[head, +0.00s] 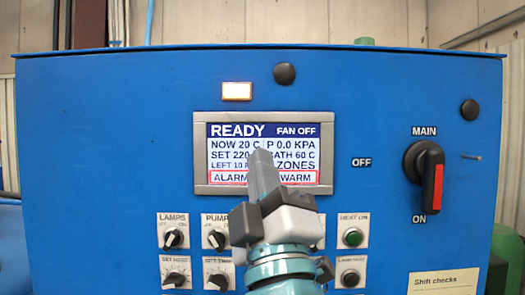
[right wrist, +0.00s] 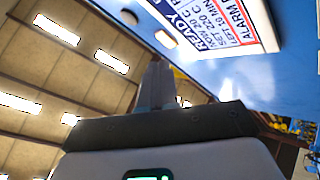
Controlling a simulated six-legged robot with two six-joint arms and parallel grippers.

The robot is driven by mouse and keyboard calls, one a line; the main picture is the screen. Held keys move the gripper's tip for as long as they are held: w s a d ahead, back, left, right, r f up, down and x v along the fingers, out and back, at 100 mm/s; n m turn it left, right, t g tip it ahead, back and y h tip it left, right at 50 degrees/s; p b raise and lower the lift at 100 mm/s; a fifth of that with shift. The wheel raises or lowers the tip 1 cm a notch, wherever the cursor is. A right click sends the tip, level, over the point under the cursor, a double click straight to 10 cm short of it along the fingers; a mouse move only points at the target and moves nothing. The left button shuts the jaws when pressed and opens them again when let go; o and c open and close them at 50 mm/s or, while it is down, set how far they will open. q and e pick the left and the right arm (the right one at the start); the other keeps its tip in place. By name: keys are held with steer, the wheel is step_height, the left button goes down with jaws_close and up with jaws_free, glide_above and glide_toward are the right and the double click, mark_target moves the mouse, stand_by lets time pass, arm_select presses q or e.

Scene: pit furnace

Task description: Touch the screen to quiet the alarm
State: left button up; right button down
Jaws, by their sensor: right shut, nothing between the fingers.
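The screen (head: 223,152) is set in a grey frame on the blue control panel. It reads READY, FAN OFF, and has a red-outlined ALARM row along its bottom. My right gripper (head: 261,155) is shut and empty, with its fingers pointing up in front of the screen's middle, covering part of the text. Whether its tips touch the glass I cannot tell. In the right wrist view the shut fingers (right wrist: 157,80) point up, and the screen (right wrist: 232,22) shows at the upper right, beyond the fingers. My left gripper is not in view.
Below are rows of knobs, including the lamps knob (head: 173,239), and a green heat-on button (head: 353,237). A black main switch with a red handle (head: 430,185) is at right. The panel left of the screen is bare.

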mark_target(259, 139)
steer(key=w+p, duration=0.2)
steer(key=w, duration=0.4)
steer(key=shift+w+d, duration=0.2)
steer(key=shift+w+a, duration=0.1)
steer(key=shift+w, duration=0.05)
steer(key=shift+w, duration=0.1)
stand_by(1.7)
steer(key=shift+w, duration=0.3)
